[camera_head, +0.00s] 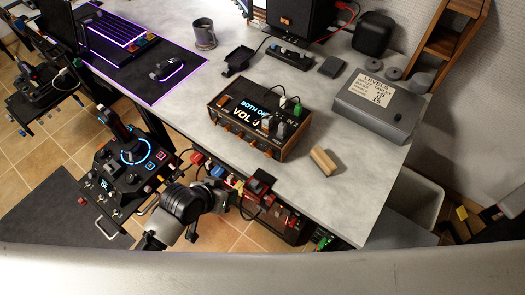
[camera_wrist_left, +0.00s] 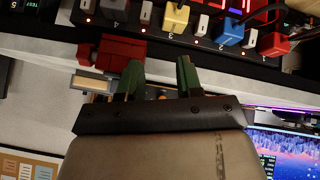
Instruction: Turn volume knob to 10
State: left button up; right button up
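The audio box (camera_head: 258,118) has wooden sides and sits near the front edge of the grey desk. Its lit display (camera_head: 250,112) reads "BOTH ON" and "VOL" with a digit that looks like 0. Small orange-lit knobs run along its front face; which one is the volume knob cannot be told. My left gripper (camera_head: 238,192) is low in front of the desk edge, apart from the box. In the left wrist view its green-tipped fingers (camera_wrist_left: 160,76) are spread with nothing visible between them. The knobs cannot be made out in that view. My right gripper is not in view.
A panel with coloured plugs (camera_wrist_left: 230,32) lies ahead of the left fingers, beside a red block (camera_wrist_left: 118,54). A wooden block (camera_head: 323,161) and a grey "LEVELS" case (camera_head: 372,108) are right of the box. A joystick console (camera_head: 128,165) stands left of my left arm.

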pick_arm(q)
jog(key=d+r+m+h, duration=0.25)
jog(key=d+r, duration=0.35)
jog(key=r, duration=0.3)
jog(key=n+g+h, duration=0.1)
jog(key=n+h, duration=0.1)
jog(key=n, duration=0.1)
send_near(267, 156)
jog(key=shift+m, duration=0.25)
jog(key=p+x, duration=0.1)
jog(key=x, duration=0.7)
jog(key=shift+w, duration=0.1)
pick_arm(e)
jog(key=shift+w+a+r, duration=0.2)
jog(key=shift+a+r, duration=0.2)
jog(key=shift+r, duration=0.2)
